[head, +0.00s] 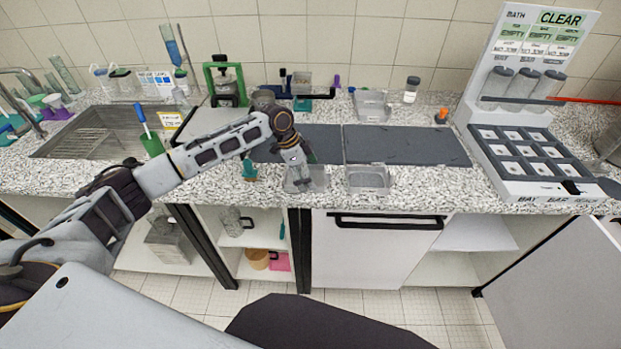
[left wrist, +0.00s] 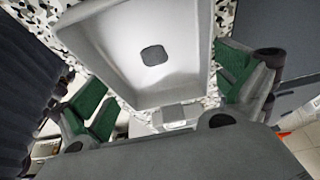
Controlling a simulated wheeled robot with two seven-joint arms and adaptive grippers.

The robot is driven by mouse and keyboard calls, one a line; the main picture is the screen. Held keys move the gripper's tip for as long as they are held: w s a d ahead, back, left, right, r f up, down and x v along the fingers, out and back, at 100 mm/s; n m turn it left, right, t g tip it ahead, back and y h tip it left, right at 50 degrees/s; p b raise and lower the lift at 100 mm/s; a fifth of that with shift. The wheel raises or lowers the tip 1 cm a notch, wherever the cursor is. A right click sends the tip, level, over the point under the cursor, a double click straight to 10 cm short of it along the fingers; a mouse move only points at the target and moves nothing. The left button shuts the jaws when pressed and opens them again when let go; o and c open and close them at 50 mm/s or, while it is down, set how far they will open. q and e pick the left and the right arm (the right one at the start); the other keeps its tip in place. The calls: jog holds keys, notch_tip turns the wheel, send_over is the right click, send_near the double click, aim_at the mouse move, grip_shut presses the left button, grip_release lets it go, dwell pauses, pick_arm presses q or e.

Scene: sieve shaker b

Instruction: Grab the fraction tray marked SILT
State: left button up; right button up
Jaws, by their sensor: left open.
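A clear grey fraction tray (head: 308,182) sits at the front edge of the counter under my left gripper (head: 297,165). In the left wrist view the tray (left wrist: 180,75) fills the space between my left gripper's (left wrist: 160,95) green-padded fingers. The fingers are open, one on each side of the tray. A small label tab (left wrist: 175,115) is on its near side, but its writing is too small to read. A similar tray (head: 368,180) stands to the right, and another tray (head: 373,105) is at the back. I cannot tell which is marked SILT. My right gripper is not in view.
Dark mats (head: 400,145) cover the middle of the speckled counter. A white rack (head: 530,150) with several compartments and a CLEAR sign stands at the right. A sink (head: 95,130) is at the left. A green-framed device (head: 225,82) stands behind my left arm.

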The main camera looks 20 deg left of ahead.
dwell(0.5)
pick_arm(q)
jog(key=c, duration=0.8)
jog(key=shift+r+b, duration=0.15)
jog(key=shift+b, duration=0.3)
notch_tip(320, 180, up, 10)
jog(key=shift+r, duration=0.1)
dwell(0.4)
